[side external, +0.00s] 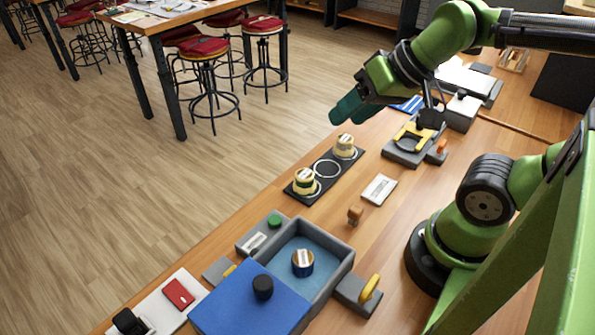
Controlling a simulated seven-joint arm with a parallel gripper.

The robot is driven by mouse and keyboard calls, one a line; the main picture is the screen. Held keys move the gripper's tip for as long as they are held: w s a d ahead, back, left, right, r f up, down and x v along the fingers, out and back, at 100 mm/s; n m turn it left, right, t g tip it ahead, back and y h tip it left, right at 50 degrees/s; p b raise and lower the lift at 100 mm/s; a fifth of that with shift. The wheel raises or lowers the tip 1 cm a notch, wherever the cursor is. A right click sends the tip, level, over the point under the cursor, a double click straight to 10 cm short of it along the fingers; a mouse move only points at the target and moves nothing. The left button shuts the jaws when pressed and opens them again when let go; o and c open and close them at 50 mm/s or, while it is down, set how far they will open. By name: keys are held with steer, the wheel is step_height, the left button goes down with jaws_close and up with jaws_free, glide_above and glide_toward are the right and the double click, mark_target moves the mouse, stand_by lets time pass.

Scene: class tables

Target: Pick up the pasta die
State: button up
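No label marks the pasta die, and I cannot tell which piece it is. Two short round pieces, cream with dark bands and pale tops, stand on a black strip (347,181) with white rings: one at the near end (305,182) and one at the far end (345,146). Another round piece (302,263), dark blue with a tan top, stands inside a blue-lined grey box (338,262). My gripper (343,108), with teal fingers, hangs above the table's far edge, above and beyond the strip, touching none of these pieces. Its finger gap is not clear.
A blue lid (240,305) with a black knob (262,287) covers part of the box. A grey fixture with a yellow handle (411,136) stands right of the strip. A white card (379,189) and a small brown piece (355,215) lie nearby. Stools stand beyond.

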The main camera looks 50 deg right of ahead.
steer(key=o, duration=0.4)
steer(key=m+g+h, duration=0.2)
steer(key=g, duration=0.5)
glide_above(303, 256)
step_height(303, 256, down, 6)
steer(key=f, duration=1.1)
steer(key=shift+w+a+f, duration=0.1)
steer(key=shift+w+a, duration=0.15)
steer(key=shift+a, duration=0.05)
steer(key=shift+s+d+f, duration=0.15)
steer(key=shift+f, duration=1.15)
steer(key=shift+s+d+f, duration=0.1)
steer(key=shift+s+f, duration=0.05)
steer(key=shift+f, duration=1.1)
